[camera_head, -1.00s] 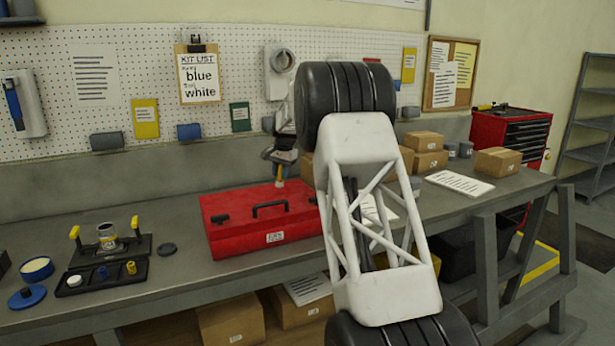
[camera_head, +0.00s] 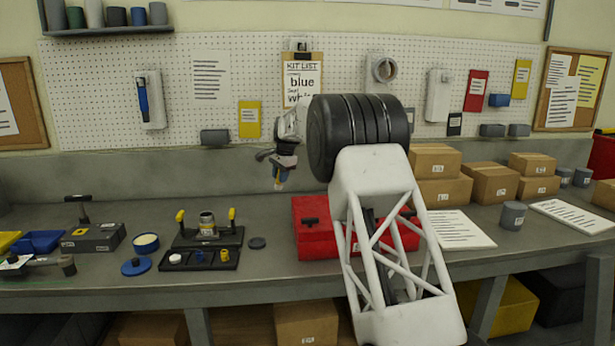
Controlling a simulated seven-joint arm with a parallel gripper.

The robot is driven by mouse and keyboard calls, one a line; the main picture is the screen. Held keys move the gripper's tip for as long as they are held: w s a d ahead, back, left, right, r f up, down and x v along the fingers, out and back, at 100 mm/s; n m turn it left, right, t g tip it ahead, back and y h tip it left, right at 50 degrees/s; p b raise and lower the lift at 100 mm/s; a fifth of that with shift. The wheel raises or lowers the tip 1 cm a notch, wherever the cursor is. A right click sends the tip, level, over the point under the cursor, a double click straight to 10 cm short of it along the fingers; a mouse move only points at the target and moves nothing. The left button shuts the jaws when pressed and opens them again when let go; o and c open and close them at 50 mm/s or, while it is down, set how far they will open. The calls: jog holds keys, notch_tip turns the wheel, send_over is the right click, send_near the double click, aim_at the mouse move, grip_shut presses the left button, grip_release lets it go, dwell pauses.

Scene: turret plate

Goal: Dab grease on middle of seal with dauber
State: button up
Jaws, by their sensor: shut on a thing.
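My gripper (camera_head: 283,162) is shut on a small dauber (camera_head: 280,180), whose pale tip points down. It hangs above the bench, a little left of the red toolbox. To its lower left stands a dark fixture (camera_head: 187,240) with two yellow-topped clamps. A metal cylindrical part (camera_head: 207,225) with a yellowish band sits between the clamps. The seal cannot be made out at this size. An open round tin (camera_head: 146,240) with a cream filling, apparently the grease, stands left of the fixture. Its blue lid (camera_head: 136,267) lies in front.
A black tray (camera_head: 168,267) with white, blue and yellow small parts lies before the fixture. The red toolbox (camera_head: 312,235) is partly behind my arm. Cardboard boxes (camera_head: 435,190) stand right. A kit list (camera_head: 302,80) hangs behind.

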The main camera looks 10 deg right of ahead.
jog(key=s+a+f, duration=0.1)
jog(key=s+a, duration=0.3)
jog(key=a, duration=1.1)
jog(key=s+a+f+n+y, duration=0.1)
jog(key=s+a, duration=0.3)
jog(key=a, duration=1.2)
jog(key=s+a+f+n, duration=0.1)
jog(key=s+a, duration=0.3)
jog(key=a, duration=1.2)
jog(key=shift+s+a+f, duration=0.2)
jog(key=shift+s+f, duration=0.15)
jog(key=shift+f, duration=0.4)
jog(key=shift+f, duration=0.15)
jog(key=shift+f, duration=2.9)
jog(key=shift+f, duration=0.65)
jog(key=shift+r, duration=0.15)
notch_tip(320, 180, up, 7)
